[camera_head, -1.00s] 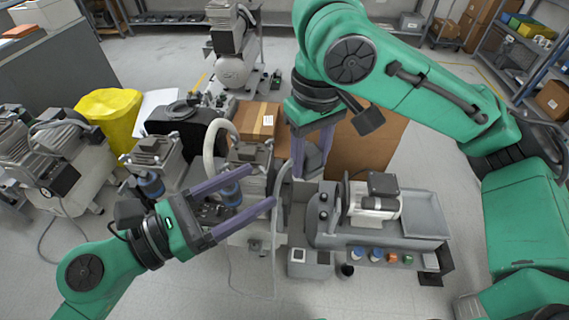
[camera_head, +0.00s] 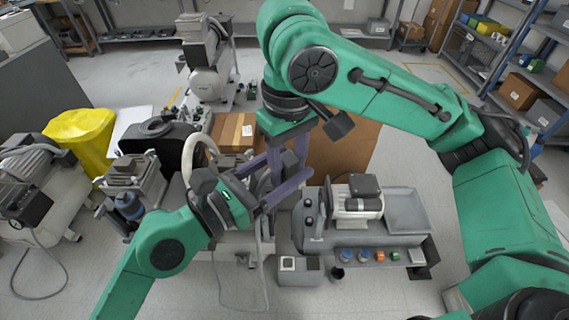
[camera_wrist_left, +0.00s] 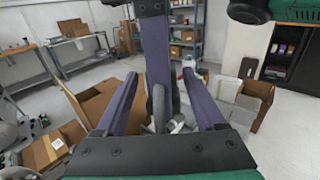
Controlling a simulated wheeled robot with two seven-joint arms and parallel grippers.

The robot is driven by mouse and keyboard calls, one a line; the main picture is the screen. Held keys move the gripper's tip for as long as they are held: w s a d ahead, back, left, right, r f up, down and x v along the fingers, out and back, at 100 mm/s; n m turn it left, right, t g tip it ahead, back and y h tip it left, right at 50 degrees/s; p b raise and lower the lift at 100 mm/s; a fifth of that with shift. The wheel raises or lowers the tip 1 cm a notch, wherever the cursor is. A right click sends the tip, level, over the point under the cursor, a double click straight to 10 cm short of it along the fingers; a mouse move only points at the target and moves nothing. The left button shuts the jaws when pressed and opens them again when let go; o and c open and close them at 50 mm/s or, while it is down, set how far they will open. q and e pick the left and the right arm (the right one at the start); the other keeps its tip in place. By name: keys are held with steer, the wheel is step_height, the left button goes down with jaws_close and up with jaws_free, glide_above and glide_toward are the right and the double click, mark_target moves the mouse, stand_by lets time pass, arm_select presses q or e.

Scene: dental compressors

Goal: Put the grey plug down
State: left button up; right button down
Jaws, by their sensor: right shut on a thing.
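My right gripper (camera_head: 286,180) points down above the left end of the grey machine (camera_head: 365,238) in the head view. It is shut on the grey plug (camera_head: 290,162), which is largely hidden by the fingers. My left gripper (camera_head: 287,166) reaches in from the left, and its fingers overlap the right gripper's in the head view. In the left wrist view, the left fingers (camera_wrist_left: 160,75) are spread apart. A purple finger of the right gripper (camera_wrist_left: 156,45) stands between them.
Cardboard boxes (camera_head: 234,131) stand behind the grippers. The machine carries a motor (camera_head: 358,195) and an empty tray (camera_head: 406,212); several coloured caps line its front. Compressors and a yellow bag (camera_head: 82,135) stand at left.

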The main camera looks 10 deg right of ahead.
arm_select(q)
jaws_close()
arm_select(e)
steer(key=shift+c, duration=1.3)
jaws_free()
